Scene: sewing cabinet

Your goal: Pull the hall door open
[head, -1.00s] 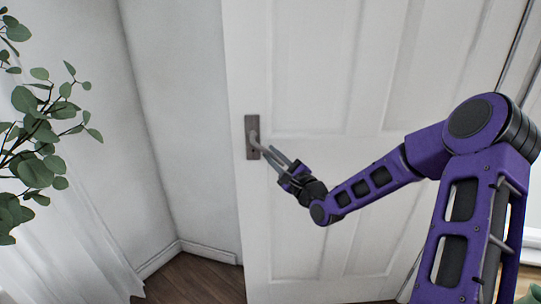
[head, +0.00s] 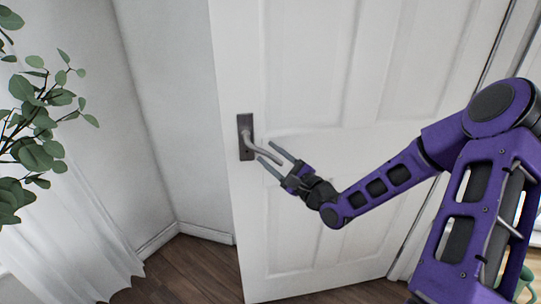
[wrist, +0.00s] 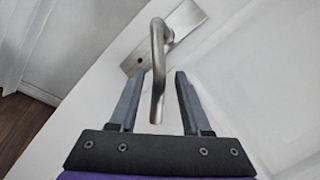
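The hall door (head: 300,221) is a white panelled door. It stands ajar, with floor showing below and beyond its free left edge. Its metal lever handle (head: 266,149) sits on a dark plate (head: 246,137) near that edge. My gripper (head: 264,151) is open at the free end of the lever. In the wrist view, the lever (wrist: 158,60) hangs down between the two spread fingers of my gripper (wrist: 157,76), with gaps on both sides. I see no grip on it.
A leafy plant (head: 40,120) and a white curtain (head: 65,225) are at the left. Grey-white walls (head: 170,110) meet in a corner beyond the door's free edge. Bare wooden floor (head: 185,270) lies at the bottom left. A green object (head: 524,283) shows at the lower right.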

